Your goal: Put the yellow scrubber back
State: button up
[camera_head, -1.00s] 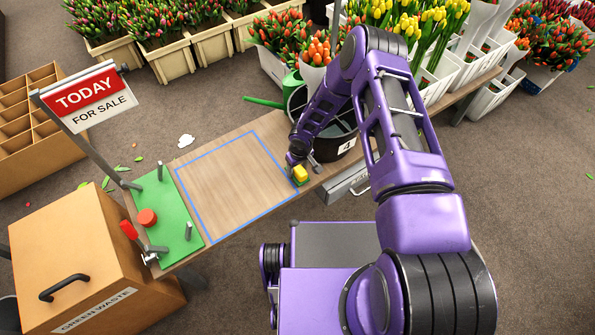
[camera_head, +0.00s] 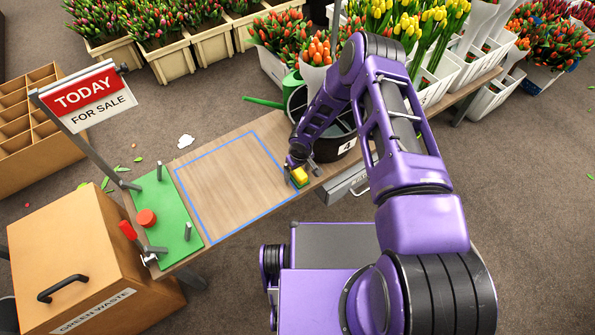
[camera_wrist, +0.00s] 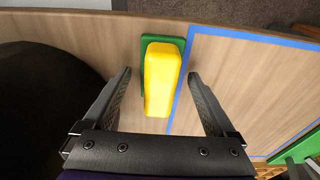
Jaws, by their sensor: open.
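The yellow scrubber (camera_wrist: 161,78) lies between the two open fingers of my gripper (camera_wrist: 160,95) in the wrist view, with clear space on both sides. Its far end overlaps a small green pad (camera_wrist: 148,38) on the wooden bench. In the head view the scrubber (camera_head: 299,173) shows beside my gripper (camera_head: 300,168), at the right edge of the blue-outlined square (camera_head: 235,180). I cannot tell how the scrubber's underside meets the pad or bench.
A dark bucket marked 4 (camera_head: 338,143) stands close by my gripper. The outlined square is clear. A green waste box (camera_head: 75,250) stands at lower left.

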aim_at(300, 172)
notch_tip(300, 172, up, 12)
jog(key=s+p, duration=0.1)
jog(key=shift+d+p, duration=0.35)
jog(key=shift+d, duration=0.05)
jog(key=shift+s+r, duration=0.1)
